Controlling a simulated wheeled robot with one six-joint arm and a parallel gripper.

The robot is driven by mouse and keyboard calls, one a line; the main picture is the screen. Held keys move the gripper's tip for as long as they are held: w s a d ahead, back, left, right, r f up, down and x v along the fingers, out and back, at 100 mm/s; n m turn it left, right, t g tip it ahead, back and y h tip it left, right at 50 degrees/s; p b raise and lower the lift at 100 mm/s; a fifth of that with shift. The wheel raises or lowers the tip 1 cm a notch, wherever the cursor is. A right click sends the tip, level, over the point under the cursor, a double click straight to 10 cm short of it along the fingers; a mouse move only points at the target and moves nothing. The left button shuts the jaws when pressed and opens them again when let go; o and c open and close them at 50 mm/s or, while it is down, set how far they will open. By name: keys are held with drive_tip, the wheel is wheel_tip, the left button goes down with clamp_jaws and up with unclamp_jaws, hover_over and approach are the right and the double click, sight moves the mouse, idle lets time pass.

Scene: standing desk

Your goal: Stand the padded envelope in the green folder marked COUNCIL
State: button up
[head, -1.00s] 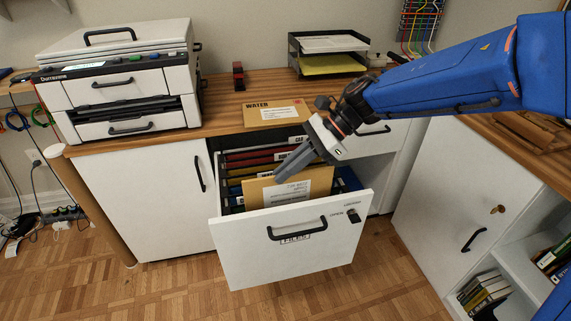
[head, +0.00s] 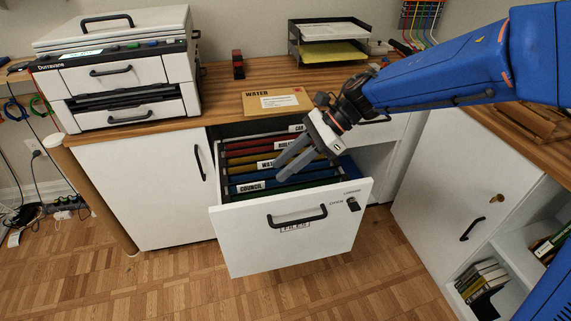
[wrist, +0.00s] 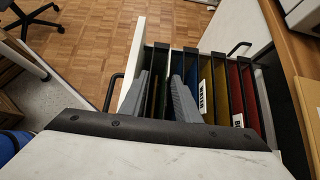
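The green folder (head: 292,194) marked COUNCIL hangs at the front of the open file drawer (head: 290,240), its white label at the left. My gripper (head: 284,167) is over the front folders, pointing down and left, its two fingers apart. In the wrist view my gripper (wrist: 164,95) also shows open, its fingers reaching among the front folders. A thin brown edge (wrist: 153,97) shows between the fingers; it may be the padded envelope, low in the front folder. The head view shows no padded envelope in the drawer.
Blue, yellow and red folders (head: 255,145) hang behind the green one. A tan envelope marked WATER (head: 275,101) lies on the desk above the drawer. A printer (head: 120,75) stands left, a paper tray (head: 328,45) behind. A white cabinet (head: 450,190) stands right.

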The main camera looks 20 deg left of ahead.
drive_tip(key=v, duration=1.7)
drive_tip(key=shift+w+d, duration=0.15)
drive_tip(key=shift+d, duration=0.05)
